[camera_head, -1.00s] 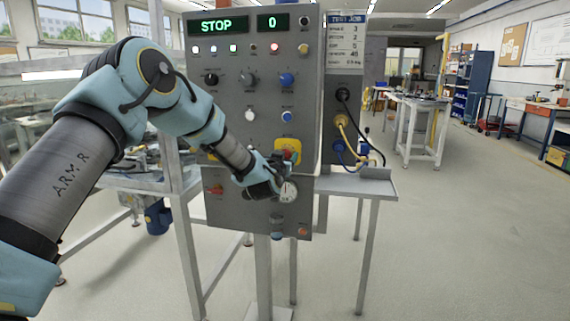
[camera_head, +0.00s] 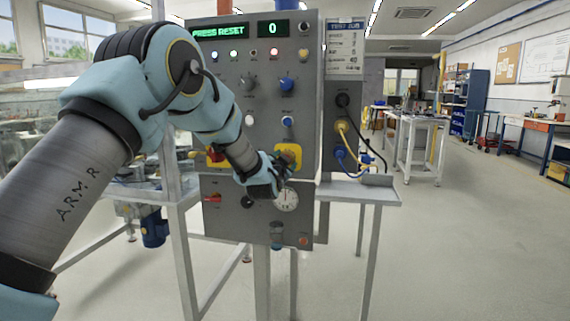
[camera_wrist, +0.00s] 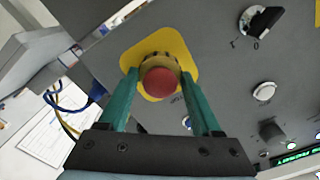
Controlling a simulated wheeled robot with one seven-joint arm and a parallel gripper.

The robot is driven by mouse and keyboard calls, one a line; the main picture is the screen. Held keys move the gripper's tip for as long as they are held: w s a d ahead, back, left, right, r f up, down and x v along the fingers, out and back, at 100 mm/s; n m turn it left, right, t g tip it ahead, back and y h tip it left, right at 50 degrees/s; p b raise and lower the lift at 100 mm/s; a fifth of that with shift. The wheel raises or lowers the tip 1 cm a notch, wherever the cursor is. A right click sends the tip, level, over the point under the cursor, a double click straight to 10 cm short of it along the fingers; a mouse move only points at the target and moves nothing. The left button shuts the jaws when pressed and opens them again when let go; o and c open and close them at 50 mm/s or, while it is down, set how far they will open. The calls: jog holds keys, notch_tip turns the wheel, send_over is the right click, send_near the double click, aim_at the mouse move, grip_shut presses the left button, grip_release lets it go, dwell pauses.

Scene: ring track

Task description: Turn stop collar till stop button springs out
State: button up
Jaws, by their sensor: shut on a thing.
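The red stop button (camera_wrist: 160,87) shows in the wrist view in front of a yellow plate (camera_wrist: 179,50). In the head view my gripper (camera_head: 282,170) is at the yellow plate (camera_head: 293,151) and hides most of the button and collar. The panel display (camera_head: 219,33) reads PRESS RESET.
The grey panel (camera_head: 262,130) carries several knobs, lamps and buttons, with a round gauge (camera_head: 286,200) just below my gripper. Yellow and blue cables (camera_head: 345,140) hang at its right side.

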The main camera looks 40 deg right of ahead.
dwell(0.3)
jog(key=o, duration=1.4)
jog(key=shift+a, duration=0.1)
jog(key=b+v, duration=0.2)
jog(key=v, duration=0.8)
jog(key=shift+s+a, duration=0.2)
jog(key=shift+a, duration=0.1)
jog(key=shift+w, duration=0.1)
